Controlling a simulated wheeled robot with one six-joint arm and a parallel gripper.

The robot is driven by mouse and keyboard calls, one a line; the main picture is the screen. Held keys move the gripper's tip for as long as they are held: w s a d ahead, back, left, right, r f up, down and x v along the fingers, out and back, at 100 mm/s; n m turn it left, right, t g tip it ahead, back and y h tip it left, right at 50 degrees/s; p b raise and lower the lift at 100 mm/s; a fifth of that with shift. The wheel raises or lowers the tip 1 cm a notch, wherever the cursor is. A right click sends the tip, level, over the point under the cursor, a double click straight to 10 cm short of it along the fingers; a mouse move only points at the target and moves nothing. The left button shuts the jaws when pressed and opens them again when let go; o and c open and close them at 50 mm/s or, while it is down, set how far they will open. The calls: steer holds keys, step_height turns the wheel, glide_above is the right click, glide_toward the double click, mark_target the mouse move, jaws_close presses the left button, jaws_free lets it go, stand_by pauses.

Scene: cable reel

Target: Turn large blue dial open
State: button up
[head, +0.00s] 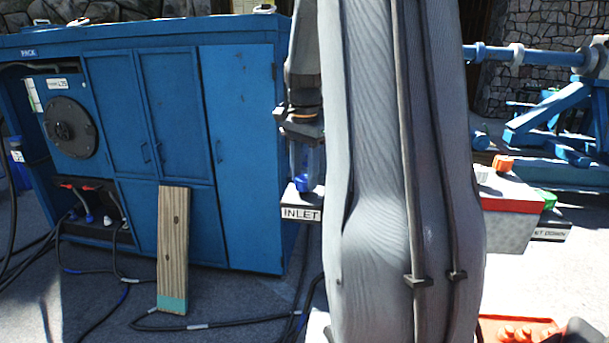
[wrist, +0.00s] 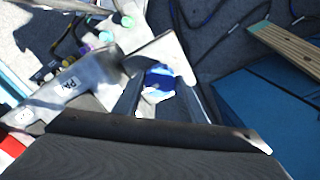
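A blue dial (head: 304,184) stands on top of a white box labelled INLET (head: 301,213), left of my arm in the head view. In the wrist view the blue dial (wrist: 160,82) shows between my two fingers, on a pale top surface. My gripper (head: 306,160) points down over the dial in the head view. In the wrist view my gripper (wrist: 163,100) has its fingers apart, one on each side of the dial, with some pale surface visible between. Whether either finger touches the dial cannot be told.
A large blue cabinet (head: 234,150) with a round black disc (head: 70,127) stands at left. A wooden plank (head: 173,250) leans against it. Black cables (head: 218,324) lie on the ground. At right stand a grey box with a red rim (head: 508,225) and blue framework (head: 550,120).

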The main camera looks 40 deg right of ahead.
mark_target(304, 177)
steer(key=o, duration=0.4)
steer(key=shift+r, duration=0.1)
steer(key=shift+o, duration=0.2)
steer(key=shift+r+b, duration=1.4)
steer(key=shift+r, duration=2.5)
steer(key=a+f+n+t, duration=0.1)
steer(key=a+f+n, duration=0.95)
steer(key=a, duration=0.65)
steer(key=s+a+f+n+t, duration=0.2)
steer(key=s+a+f+n, duration=0.5)
steer(key=s+a+f, duration=0.35)
step_height(304, 177, down, 8)
steer(key=w+a+g+b, duration=0.1)
steer(key=b, duration=0.5)
steer(key=shift+w+g+b, duration=0.25)
steer(key=shift+g+b, duration=0.05)
steer(key=shift+b, duration=0.05)
